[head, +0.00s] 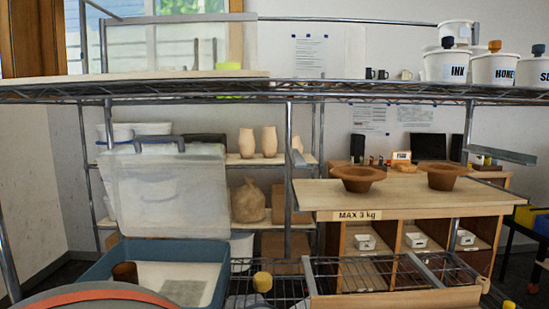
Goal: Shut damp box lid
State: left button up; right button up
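The damp box is a blue open tub (215,244) at the lower left of the head view. Its pale inside holds a brown cylinder (124,272) and a flat grey piece (185,292). The clear, see-through lid (172,200) stands raised, nearly upright, at the back of the tub, so the box is open. Whether the lid touches the back rim is hard to tell. Neither of my grippers is in view.
A grey round thing with an orange rim (95,290) covers the tub's front left. A wire shelf (300,90) runs above. On the right, a board marked "MAX 3 kg" (420,200) bears two brown bowls (357,178). A yellow-topped item (262,282) stands right of the tub.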

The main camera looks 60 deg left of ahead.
aim_at(196, 149)
jog(key=u, duration=2.45)
jog(key=k+u, duration=0.25)
jog(key=u, duration=0.3)
jog(key=k+j, duration=0.05)
